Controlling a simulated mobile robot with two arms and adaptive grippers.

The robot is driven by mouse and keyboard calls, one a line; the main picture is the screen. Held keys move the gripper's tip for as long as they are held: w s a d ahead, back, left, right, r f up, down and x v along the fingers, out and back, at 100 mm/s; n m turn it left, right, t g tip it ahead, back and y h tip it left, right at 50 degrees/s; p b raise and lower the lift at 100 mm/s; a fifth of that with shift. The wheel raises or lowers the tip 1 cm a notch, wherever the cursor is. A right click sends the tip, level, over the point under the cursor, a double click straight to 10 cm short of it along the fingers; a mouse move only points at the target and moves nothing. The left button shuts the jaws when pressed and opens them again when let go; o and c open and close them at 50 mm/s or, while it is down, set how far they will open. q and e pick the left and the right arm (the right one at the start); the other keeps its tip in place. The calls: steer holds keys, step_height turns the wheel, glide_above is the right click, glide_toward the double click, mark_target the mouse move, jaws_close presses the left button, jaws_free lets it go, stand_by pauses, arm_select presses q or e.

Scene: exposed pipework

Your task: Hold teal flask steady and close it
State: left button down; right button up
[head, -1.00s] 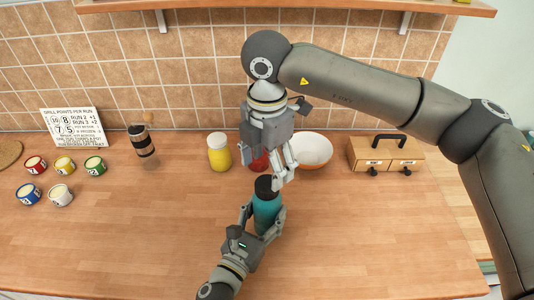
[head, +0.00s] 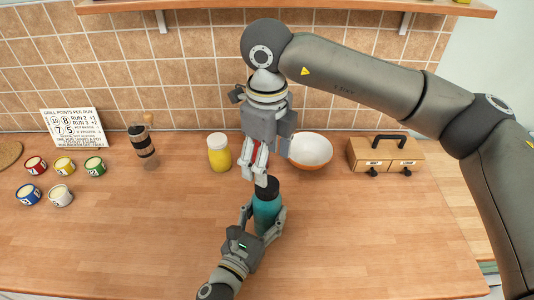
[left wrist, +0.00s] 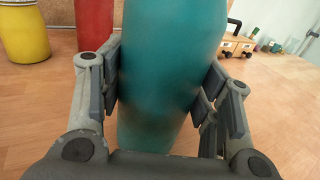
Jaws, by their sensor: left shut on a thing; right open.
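The teal flask (head: 266,209) stands upright on the wooden counter, with a black cap (head: 267,187) at its top. My left gripper (head: 262,220) is shut around the flask's body; in the left wrist view the flask (left wrist: 168,70) fills the middle between the two finger pads (left wrist: 164,95). My right gripper (head: 258,177) comes down from above, open, its fingertips at the cap's upper left side. Whether they touch the cap, and how far the cap is screwed on, I cannot tell.
Behind stand a yellow jar (head: 219,152), a red container (head: 255,152) mostly hidden by my right gripper, a white-and-orange bowl (head: 311,150) and a wooden drawer box (head: 386,155). Several small paint pots (head: 64,166) sit at left. The front counter is clear.

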steer(key=n, duration=0.5)
steer(key=shift+r+n, duration=0.25)
steer(key=shift+n, duration=0.05)
steer(key=n, duration=0.5)
steer(key=shift+r, duration=0.2)
glide_above(267, 209)
steer(key=w, duration=0.3)
steer(key=shift+w+f, duration=0.15)
steer(key=shift+f, duration=3.9)
steer(key=c, duration=1.1)
arm_select(q)
steer(key=shift+r, duration=0.1)
arm_select(e)
steer(key=m, duration=0.4)
steer(key=shift+m, duration=0.4)
steer(key=o, duration=1.2)
